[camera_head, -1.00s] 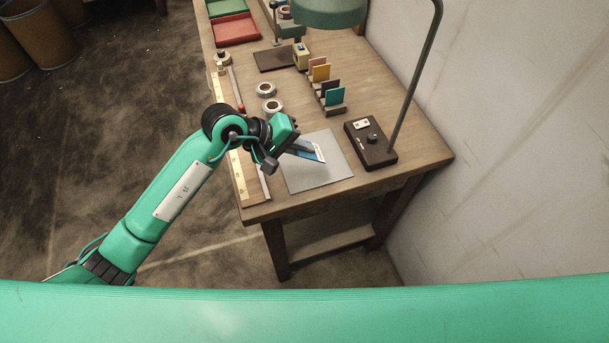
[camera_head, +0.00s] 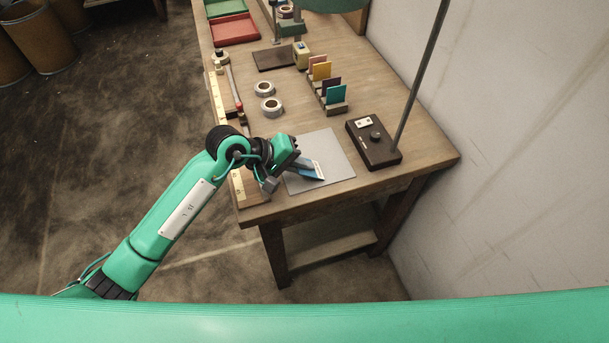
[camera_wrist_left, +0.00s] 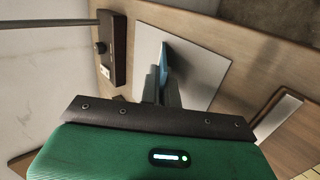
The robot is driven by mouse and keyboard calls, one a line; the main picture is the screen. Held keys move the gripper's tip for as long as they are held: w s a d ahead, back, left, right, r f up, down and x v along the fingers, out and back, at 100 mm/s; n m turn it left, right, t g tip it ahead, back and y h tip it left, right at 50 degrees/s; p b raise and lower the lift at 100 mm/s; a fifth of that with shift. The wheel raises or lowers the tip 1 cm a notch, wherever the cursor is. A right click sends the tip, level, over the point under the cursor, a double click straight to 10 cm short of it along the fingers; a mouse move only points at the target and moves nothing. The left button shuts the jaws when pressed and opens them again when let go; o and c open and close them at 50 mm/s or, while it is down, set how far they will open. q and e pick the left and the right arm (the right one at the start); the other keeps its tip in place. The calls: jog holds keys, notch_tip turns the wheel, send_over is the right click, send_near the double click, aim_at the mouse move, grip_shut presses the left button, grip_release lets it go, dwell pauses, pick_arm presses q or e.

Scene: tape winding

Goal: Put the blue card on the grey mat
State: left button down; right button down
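The blue card (camera_head: 311,171), with a white strip on it, is held in my left gripper (camera_head: 302,164) over the near part of the grey mat (camera_head: 335,152). In the left wrist view the fingers (camera_wrist_left: 161,88) are shut on the card (camera_wrist_left: 164,57), which shows nearly edge-on in front of the mat (camera_wrist_left: 207,72). The card looks tilted; I cannot tell whether its lower edge touches the mat. My right gripper is not in view.
A dark control box (camera_head: 373,142) with a lamp pole stands right of the mat. A holder (camera_head: 336,107) with several coloured cards and two tape rolls (camera_head: 271,106) are behind it. A long ruler (camera_head: 237,185) lies along the left table edge.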

pick_arm(q)
jog(key=c, duration=1.8)
grip_release()
jog(key=shift+v, duration=4)
notch_tip(320, 180, up, 8)
jog(key=a+p, duration=0.2)
jog(key=shift+s, duration=0.3)
